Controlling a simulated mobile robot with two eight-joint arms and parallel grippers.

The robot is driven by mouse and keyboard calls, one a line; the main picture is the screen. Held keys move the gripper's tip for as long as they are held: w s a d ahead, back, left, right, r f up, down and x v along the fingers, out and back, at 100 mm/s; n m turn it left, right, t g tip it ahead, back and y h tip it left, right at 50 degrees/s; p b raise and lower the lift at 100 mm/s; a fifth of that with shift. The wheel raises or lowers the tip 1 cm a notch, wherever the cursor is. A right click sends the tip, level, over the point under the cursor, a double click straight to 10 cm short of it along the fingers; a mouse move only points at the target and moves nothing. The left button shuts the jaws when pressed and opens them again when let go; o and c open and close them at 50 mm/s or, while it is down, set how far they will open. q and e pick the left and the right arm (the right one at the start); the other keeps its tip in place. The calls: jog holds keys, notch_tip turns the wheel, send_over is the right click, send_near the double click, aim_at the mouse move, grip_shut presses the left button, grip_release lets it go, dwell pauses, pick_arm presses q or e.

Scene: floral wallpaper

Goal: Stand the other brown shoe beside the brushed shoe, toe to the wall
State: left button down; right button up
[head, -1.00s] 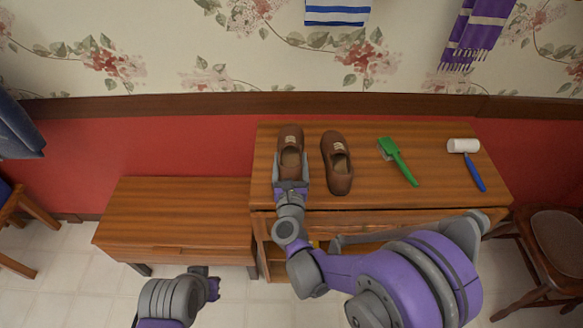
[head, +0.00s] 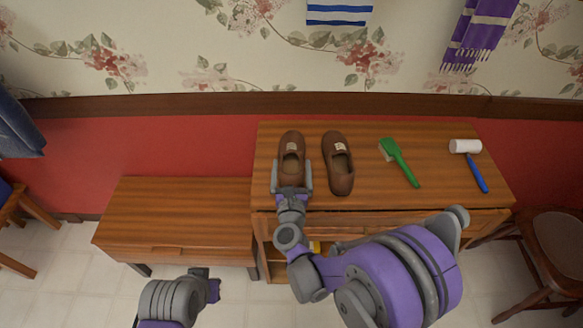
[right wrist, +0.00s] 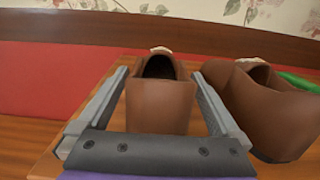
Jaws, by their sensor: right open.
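Two brown shoes stand side by side on the wooden cabinet top (head: 370,195), toes toward the wall. The left brown shoe (head: 291,145) also shows in the right wrist view (right wrist: 160,105), heel toward the camera. The right brown shoe (head: 338,175) stands just beside it with a small gap, and shows in the right wrist view (right wrist: 265,115). My right gripper (head: 291,178) is open, with one finger on each side of the left shoe's heel. In the right wrist view a gap shows between fingers and shoe. My left gripper (head: 213,287) is low, over the floor; its jaws are unclear.
A green brush (head: 400,162) and a white-headed roller with a blue handle (head: 467,155) lie to the right on the cabinet top. A lower wooden bench (head: 180,212) stands at left, its top clear. A wooden chair (head: 550,240) stands at right.

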jog(key=s+b, duration=0.1)
jog(key=s, duration=1.1)
notch_tip(320, 180, up, 4)
jog(key=n+g+y, duration=0.1)
jog(key=n+y, duration=0.3)
jog(key=n, duration=0.8)
jog(key=s+d+f+n+g+h, duration=0.2)
jog(key=s+d+n+g, duration=0.4)
jog(key=s+d+n, duration=0.3)
jog(key=s+d+f+n+g+h, duration=0.2)
jog(key=s+d+f+n+g, duration=0.3)
jog(key=n, duration=1)
jog(key=s+d+g, duration=0.1)
jog(key=s+d, duration=0.2)
jog(key=s, duration=0.2)
jog(key=shift+d+f, duration=0.3)
jog(key=shift+d, duration=0.05)
notch_tip(320, 180, up, 9)
jog(key=w+p, duration=0.1)
jog(key=p, duration=0.7)
jog(key=shift+w+r, duration=0.15)
jog(key=shift+w, duration=0.05)
